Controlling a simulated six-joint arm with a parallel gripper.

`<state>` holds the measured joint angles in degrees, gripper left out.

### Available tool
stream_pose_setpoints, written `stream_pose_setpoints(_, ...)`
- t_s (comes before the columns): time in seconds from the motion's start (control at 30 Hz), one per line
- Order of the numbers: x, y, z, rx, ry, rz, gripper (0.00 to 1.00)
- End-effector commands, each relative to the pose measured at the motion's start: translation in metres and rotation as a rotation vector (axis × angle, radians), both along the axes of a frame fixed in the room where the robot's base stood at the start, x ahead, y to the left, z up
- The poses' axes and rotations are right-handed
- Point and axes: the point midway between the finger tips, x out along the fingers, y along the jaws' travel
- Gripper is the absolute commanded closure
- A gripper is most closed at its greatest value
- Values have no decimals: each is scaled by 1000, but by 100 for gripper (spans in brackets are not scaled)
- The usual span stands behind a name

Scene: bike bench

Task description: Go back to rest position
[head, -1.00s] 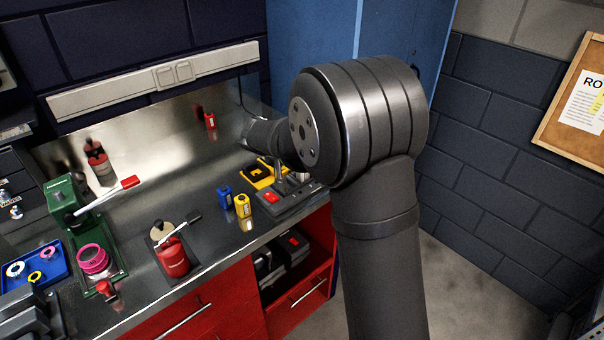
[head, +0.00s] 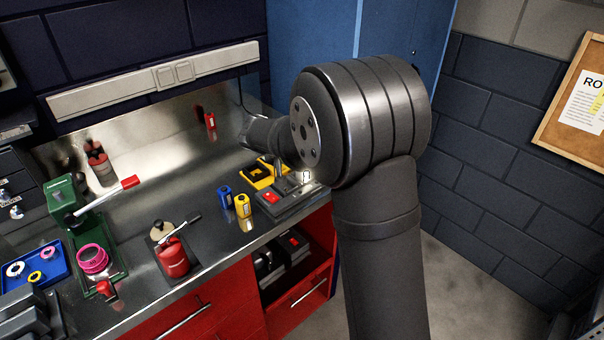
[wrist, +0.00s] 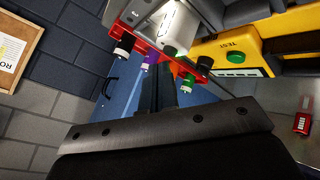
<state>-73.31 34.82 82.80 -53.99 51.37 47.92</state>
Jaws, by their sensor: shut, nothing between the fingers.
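My gripper (wrist: 164,78) shows in the wrist view as dark narrow fingers standing up from a wide black bar, shut with nothing between them. Beyond the fingertips is a red holder with black-and-white knobs (wrist: 142,46), with purple, orange and green bits behind the fingers. In the head view my large dark arm fills the middle right, with the elbow in front of the blue cabinet (head: 310,35). The wrist reaches back over the far right of the bench, and my arm hides part of that area.
A yellow tester (wrist: 228,48) and a charger with a red part (head: 285,203) lie near the wrist. Blue (head: 225,196) and yellow (head: 243,207) cylinders, a red oil can (head: 172,260) and a green press (head: 66,200) stand on the bench. Free floor shows at right.

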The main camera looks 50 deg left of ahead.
Motion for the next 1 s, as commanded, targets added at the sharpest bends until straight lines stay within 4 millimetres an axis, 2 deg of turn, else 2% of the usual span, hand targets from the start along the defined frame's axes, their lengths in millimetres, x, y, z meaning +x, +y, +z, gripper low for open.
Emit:
stream_pose_setpoints(0.37,0,0,4,1,0,-1,100)
stream_pose_setpoints(1.0,0,0,61,1,0,-1,100)
